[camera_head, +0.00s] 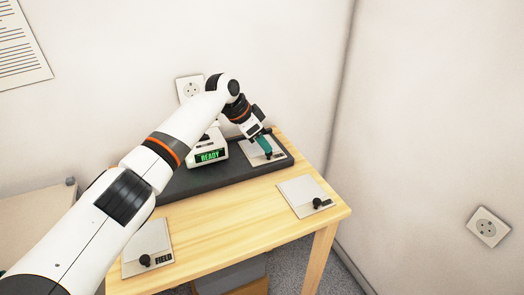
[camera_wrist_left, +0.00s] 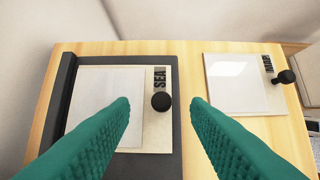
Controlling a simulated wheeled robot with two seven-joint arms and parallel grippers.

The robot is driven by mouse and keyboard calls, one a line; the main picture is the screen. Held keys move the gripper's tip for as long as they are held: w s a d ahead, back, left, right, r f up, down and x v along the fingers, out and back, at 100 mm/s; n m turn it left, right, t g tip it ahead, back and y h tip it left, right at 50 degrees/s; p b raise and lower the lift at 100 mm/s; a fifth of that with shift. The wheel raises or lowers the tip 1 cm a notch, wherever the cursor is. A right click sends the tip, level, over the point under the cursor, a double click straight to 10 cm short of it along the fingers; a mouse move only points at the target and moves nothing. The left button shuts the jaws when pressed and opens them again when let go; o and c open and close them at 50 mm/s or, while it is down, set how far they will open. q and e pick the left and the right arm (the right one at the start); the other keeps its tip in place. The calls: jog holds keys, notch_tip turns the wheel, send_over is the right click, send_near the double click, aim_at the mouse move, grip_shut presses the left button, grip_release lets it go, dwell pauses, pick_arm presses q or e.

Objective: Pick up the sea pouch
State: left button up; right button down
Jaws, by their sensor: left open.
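The sea pouch is a flat pale sheet with a clear panel (camera_wrist_left: 97,100), a label reading SEA and a round black knob (camera_wrist_left: 161,102) on its right strip. It lies on a dark slab. In the head view the pouch (camera_head: 251,157) is at the slab's right end, partly covered by my left gripper (camera_head: 265,146). In the left wrist view my left gripper (camera_wrist_left: 160,102) is open, its green ribbed fingers either side of the knob with gaps. I cannot tell how high the fingertips are above it. My right gripper is not in view.
The dark slab (camera_head: 187,183) also bears a white device (camera_head: 208,155) showing READY. A second pouch (camera_head: 298,191), its label unclear, lies at the table's right front. A FIELD pouch (camera_head: 147,236) lies at front left. The wooden table (camera_head: 225,222) is bare between them. Walls stand behind.

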pick_arm(q)
jog(key=x, duration=0.4)
jog(key=shift+s+a, duration=0.1)
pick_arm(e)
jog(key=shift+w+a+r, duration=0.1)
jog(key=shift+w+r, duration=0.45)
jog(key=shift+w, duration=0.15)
pick_arm(q)
grip_shut()
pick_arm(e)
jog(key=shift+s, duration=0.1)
